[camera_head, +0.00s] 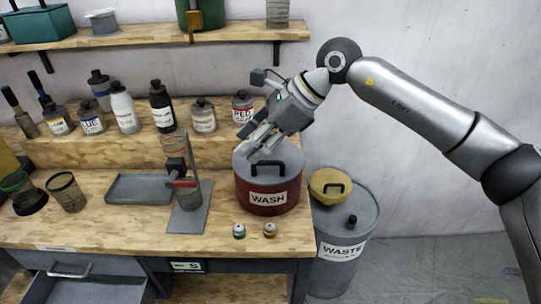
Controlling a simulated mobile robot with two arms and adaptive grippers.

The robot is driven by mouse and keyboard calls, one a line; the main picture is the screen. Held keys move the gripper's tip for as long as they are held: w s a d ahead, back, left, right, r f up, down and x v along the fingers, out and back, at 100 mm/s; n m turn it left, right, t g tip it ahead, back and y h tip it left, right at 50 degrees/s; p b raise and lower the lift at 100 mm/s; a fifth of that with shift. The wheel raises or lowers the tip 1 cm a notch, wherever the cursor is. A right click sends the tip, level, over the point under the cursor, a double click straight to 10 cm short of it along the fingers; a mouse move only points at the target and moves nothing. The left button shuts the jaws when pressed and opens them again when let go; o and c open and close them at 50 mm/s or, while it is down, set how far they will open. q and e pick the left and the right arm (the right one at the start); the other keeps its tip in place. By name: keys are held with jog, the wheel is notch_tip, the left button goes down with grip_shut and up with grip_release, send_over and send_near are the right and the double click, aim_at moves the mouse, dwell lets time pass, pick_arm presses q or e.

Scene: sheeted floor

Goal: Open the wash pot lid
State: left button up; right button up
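The wash pot (242,190) is a dark red drum labelled WASH, standing on the right end of the wooden bench. Its grey lid (291,160) lies flat on top, closed, with a dark arched handle (268,162) rising from it. My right gripper (254,146) comes in from the upper right and hangs over the back left of the lid, pointing down and left. Its fingers look parted with nothing between them, behind and above the handle. Whether a fingertip touches the lid is hard to tell. My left gripper is not in view.
Several labelled bottles (124,110) stand on a raised step behind the pot. A stand (187,190) and a grey tray (138,188) are left of it. Two small jars (239,231) sit in front. A grey WASTE drum (345,225) stands on the floor to the right.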

aim_at(268, 161)
jog(key=w+d+r+t+h, duration=0.1)
jog(key=w+d+h, duration=0.25)
jog(key=d, duration=0.45)
jog(key=p+x, duration=0.1)
jog(key=x, duration=0.3)
jog(key=p+x, duration=0.2)
jog(key=x, duration=0.3)
jog(key=shift+a+r, duration=0.1)
jog(key=shift+a, duration=0.1)
jog(key=shift+w+a+f, duration=0.1)
jog(key=shift+a+f, duration=0.15)
jog(key=shift+f, duration=0.35)
grip_shut()
